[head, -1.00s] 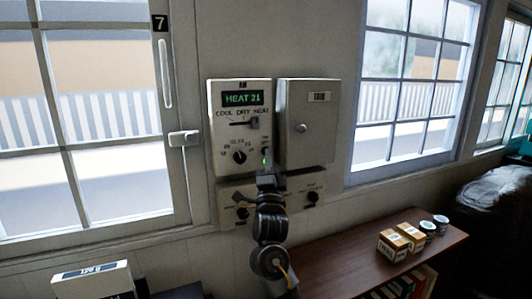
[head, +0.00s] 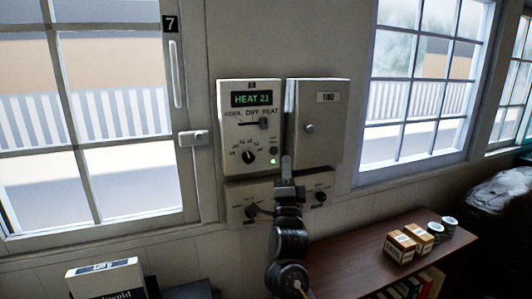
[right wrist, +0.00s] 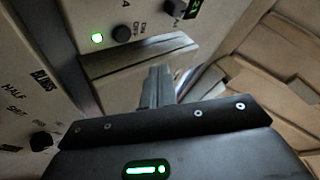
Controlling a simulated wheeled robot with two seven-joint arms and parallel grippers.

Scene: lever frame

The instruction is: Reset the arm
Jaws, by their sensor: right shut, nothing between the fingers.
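My right gripper (head: 286,164) is shut and empty. It points up in front of the wall controls, below the gap between the heater panel and the grey cover box. Its closed fingers (right wrist: 157,86) also show in the right wrist view. The heater panel (head: 232,140) is white, with a green display (head: 251,98) reading HEAT 21. Its slider knob (head: 264,123) stands at the right, under HEAT. A dial (head: 247,157) and a lit green lamp (head: 273,162) are below. The lamp also shows in the right wrist view (right wrist: 97,38). My left gripper is out of view.
The grey cover box (head: 318,125) is closed beside the panel. A lower panel with knobs (head: 320,197) is partly hidden behind my right gripper and arm. A brown shelf (head: 345,265) with small boxes and tins stands at the right. Windows flank the controls.

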